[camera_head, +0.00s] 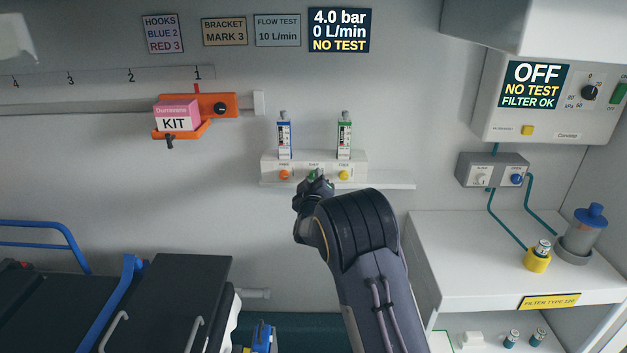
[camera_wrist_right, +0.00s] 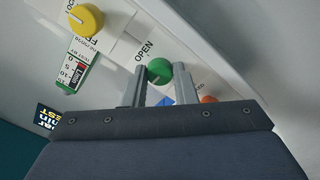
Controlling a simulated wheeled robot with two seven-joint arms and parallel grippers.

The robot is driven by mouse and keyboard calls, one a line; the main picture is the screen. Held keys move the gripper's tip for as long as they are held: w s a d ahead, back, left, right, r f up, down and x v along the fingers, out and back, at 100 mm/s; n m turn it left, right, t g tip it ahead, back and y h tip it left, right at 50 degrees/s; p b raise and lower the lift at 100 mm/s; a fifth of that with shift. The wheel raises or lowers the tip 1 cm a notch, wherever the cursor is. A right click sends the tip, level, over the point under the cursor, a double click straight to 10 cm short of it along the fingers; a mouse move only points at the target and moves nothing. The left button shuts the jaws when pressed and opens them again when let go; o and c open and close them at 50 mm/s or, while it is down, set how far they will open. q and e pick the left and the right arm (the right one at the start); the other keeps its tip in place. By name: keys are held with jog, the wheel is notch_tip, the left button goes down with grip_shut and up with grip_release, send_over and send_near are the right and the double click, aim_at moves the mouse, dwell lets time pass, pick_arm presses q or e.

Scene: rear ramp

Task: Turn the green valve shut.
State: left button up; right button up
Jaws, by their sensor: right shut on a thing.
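The green valve (camera_head: 313,174) is a small round knob in the middle of a white wall block (camera_head: 270,167), partly hidden by my right gripper (camera_head: 313,182). In the right wrist view the green valve (camera_wrist_right: 159,69) sits between the two grey fingertips, which are shut on it. A label reading OPEN shows beside it there. An orange knob (camera_head: 284,175) is to its left and a yellow knob (camera_head: 344,175) to its right. A dark display (camera_head: 339,30) reads 4.0 bar, 0 L/min, NO TEST. My left gripper is not in view.
Flow meters with blue (camera_head: 284,138) and green (camera_head: 344,138) markings stand above the block. An orange bracket (camera_head: 222,106) holds a pink KIT box (camera_head: 176,114) at left. A white counter (camera_head: 455,255) with a yellow-collared fitting (camera_head: 537,260) is at right; a black stretcher (camera_head: 180,290) is at lower left.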

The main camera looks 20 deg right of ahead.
jog(key=o, duration=1)
jog(key=b+v, duration=0.1)
jog(key=v, duration=0.6)
jog(key=shift+s+a+b, duration=0.15)
jog(key=shift+s+b, duration=0.15)
jog(key=shift+s, duration=0.05)
